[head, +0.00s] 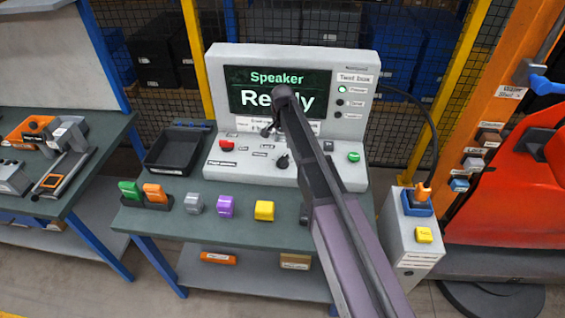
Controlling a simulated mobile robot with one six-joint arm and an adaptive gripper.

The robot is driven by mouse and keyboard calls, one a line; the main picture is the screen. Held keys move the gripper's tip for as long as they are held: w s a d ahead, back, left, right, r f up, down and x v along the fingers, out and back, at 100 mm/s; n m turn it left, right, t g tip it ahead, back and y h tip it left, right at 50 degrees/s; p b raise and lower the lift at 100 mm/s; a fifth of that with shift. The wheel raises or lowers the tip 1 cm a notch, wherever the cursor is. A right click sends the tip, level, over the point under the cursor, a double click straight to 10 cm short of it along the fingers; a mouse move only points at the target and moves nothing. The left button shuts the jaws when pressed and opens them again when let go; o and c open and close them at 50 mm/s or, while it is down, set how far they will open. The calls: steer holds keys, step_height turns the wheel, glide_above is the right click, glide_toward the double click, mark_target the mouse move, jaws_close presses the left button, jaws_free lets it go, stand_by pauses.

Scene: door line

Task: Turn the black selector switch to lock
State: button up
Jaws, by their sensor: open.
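The black selector switch (282,161) appears as a dark knob on the sloped front of the light grey console (240,174), right of centre and close beside my arm. Small labels sit around it, too small to read surely, and I cannot tell which way its pointer faces. My arm reaches over the console from the lower right and covers part of the panel. My gripper (268,130) is small and dark, below the arm's end, in front of the screen's lower edge. It is open and empty, above and left of the switch, apart from it as far as I can see.
The console has a red button (226,146), a green button (354,157) and a screen (250,95) reading "Speaker Ready". A black tray (150,164) and several coloured blocks, including a purple one (226,206) and a yellow one (264,210), stand on the green table. An orange-red machine is at right.

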mark_target(283, 157)
steer(key=shift+f+b, duration=4.15)
steer(key=shift+f, duration=0.3)
jaws_close()
